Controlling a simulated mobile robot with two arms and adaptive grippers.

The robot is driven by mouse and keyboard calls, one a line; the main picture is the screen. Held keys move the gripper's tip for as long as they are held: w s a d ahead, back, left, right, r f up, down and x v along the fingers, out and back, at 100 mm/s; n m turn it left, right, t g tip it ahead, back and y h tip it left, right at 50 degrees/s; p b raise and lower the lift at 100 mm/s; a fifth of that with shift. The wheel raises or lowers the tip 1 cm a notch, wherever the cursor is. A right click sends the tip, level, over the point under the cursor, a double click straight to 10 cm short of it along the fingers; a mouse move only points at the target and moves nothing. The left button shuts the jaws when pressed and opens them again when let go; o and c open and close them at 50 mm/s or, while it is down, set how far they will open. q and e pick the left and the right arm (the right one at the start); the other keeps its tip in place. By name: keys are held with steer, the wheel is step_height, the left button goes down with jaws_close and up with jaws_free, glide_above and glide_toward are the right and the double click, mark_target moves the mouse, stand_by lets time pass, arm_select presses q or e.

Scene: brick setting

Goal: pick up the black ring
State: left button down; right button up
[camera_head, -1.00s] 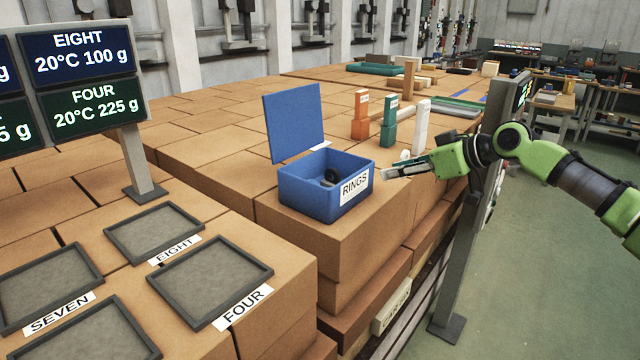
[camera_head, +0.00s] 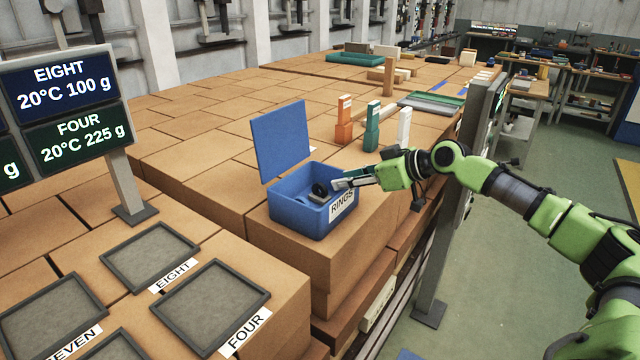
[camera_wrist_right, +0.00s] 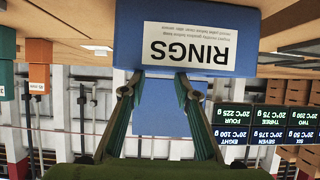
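The black ring (camera_head: 319,189) stands inside the open blue box (camera_head: 290,214) marked RINGS, close to its right inner wall. A grey item (camera_head: 317,198) lies beside it, too small to make out. My right gripper (camera_head: 338,184) reaches in from the right, its fingertips at the box's labelled side, near the rim and close to the ring. In the right wrist view the two fingers (camera_wrist_right: 158,88) are spread apart with nothing between them, in front of the upside-down RINGS label (camera_wrist_right: 188,47). The ring is hidden in that view. My left gripper is not in view.
The box's blue lid (camera_head: 280,140) stands up at its back. Orange (camera_head: 343,122), teal (camera_head: 371,128) and white (camera_head: 403,127) upright blocks stand behind the gripper. Grey trays (camera_head: 210,302) lie at the front left, below a display sign (camera_head: 70,100). A grey post (camera_head: 440,240) rises at the right.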

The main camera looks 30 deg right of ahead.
mark_target(321, 184)
steer(key=shift+p+x, duration=0.45)
steer(key=shift+x, duration=0.5)
steer(key=shift+w+f, duration=0.15)
steer(key=shift+w, duration=0.2)
steer(key=shift+w+a+f+p, duration=0.1)
steer(key=shift+w+a+p, duration=0.2)
steer(key=shift+w+p, duration=0.1)
steer(key=x, duration=0.3)
steer(key=shift+w+f+p, duration=0.15)
steer(key=shift+w+p, duration=0.1)
steer(key=shift+p, duration=0.1)
steer(key=shift+w+a+f, duration=0.15)
steer(key=shift+w+f, duration=0.15)
steer(key=shift+w, duration=0.1)
steer(key=shift+s, duration=0.15)
steer(key=shift+c, duration=0.7)
steer(key=shift+r, duration=0.1)
jaws_close()
